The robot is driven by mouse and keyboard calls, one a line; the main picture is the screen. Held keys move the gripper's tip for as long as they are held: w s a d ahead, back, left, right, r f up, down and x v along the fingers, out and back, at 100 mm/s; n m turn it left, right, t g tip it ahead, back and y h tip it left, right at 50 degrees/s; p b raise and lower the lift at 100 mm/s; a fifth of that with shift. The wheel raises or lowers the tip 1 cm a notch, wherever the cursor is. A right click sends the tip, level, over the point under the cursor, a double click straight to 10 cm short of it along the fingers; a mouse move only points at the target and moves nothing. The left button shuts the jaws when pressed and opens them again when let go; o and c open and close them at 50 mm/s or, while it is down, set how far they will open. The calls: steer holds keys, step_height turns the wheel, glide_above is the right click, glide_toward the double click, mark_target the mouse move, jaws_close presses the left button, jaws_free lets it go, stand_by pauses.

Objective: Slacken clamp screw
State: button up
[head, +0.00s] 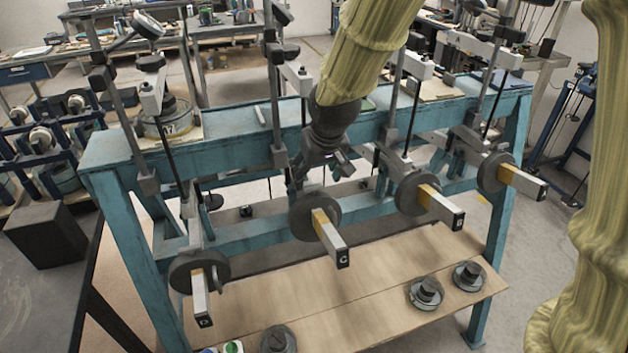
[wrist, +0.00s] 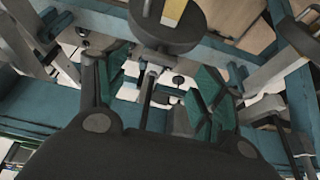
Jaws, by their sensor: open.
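My gripper (head: 318,172) hangs in front of the blue frame, above lever C. It also shows in the wrist view (wrist: 155,88), open, with its two green-padded fingers apart. A thin dark rod (wrist: 147,95) and small grey metal parts show between or behind the fingers; I cannot tell whether the fingers touch them. Lever C (head: 333,245) sticks out toward me with a dark round disc (head: 301,220) on it. The disc also shows at the top of the wrist view (wrist: 180,38). I cannot clearly make out a clamp screw; my arm and gripper cover that part of the frame.
Lever D (head: 201,300) is at the left, with levers B (head: 443,211) and A (head: 525,183) to the right. The blue frame (head: 235,152) carries upright posts and rods close around my arm. Dark weights (head: 426,292) stand on the wooden board (head: 360,300) below.

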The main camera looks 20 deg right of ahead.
mark_target(313, 186)
steer(key=shift+p+x, duration=0.4)
steer(key=shift+x, duration=1.9)
steer(key=c, duration=1)
